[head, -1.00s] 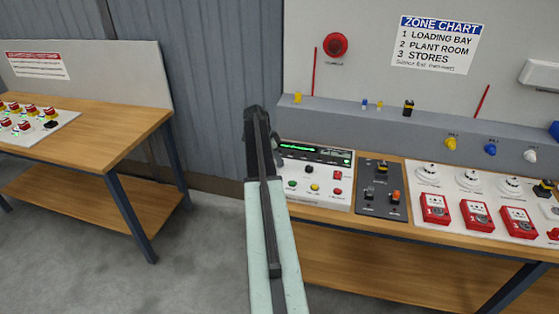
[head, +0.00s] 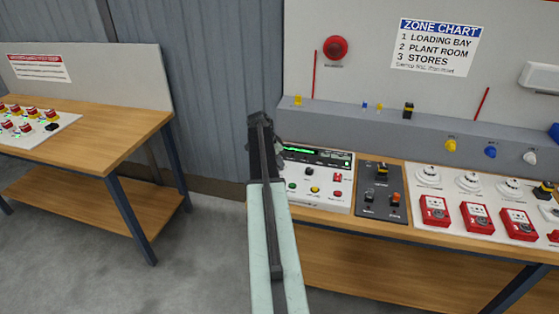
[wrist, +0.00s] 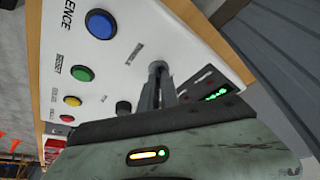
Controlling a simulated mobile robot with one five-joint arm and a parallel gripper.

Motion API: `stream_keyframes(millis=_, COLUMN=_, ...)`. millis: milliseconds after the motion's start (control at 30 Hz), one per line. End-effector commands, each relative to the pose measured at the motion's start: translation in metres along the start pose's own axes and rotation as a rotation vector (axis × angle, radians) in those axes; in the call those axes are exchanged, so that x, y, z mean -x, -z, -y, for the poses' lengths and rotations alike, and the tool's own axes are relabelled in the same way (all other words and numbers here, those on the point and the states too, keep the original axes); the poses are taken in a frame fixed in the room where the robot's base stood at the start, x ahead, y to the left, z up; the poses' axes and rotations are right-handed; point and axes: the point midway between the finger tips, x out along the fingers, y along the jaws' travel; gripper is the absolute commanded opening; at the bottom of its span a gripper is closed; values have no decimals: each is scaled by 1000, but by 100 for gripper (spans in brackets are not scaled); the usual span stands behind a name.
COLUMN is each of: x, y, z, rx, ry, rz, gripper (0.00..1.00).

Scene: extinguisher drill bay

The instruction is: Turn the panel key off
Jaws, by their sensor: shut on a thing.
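The white control panel (head: 330,197) sits at the left end of the right-hand bench, with a lit green display. In the wrist view the panel (wrist: 105,75) fills the upper middle. The panel key (wrist: 158,67) is a small grey round-headed piece standing on it. My gripper (wrist: 160,84) has its dark fingers close together on the key. Its turn angle and the small label beside it cannot be read. In the head view my arm covers the panel's left end, and the key and fingertips are hidden.
Blue (wrist: 100,24), green (wrist: 82,74), yellow (wrist: 72,101) and red buttons line the panel, and a black knob (wrist: 124,107) is near my fingers. A dark switch plate (head: 381,190) stands to the panel's right. Floor between the benches is clear.

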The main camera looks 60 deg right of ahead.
Motion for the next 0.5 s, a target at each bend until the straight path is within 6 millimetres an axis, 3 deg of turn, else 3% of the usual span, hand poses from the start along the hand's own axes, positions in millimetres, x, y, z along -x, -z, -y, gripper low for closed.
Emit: stream_keyframes(millis=500, x=1, y=-3, z=1, rx=426, ry=188, rz=1, gripper=0)
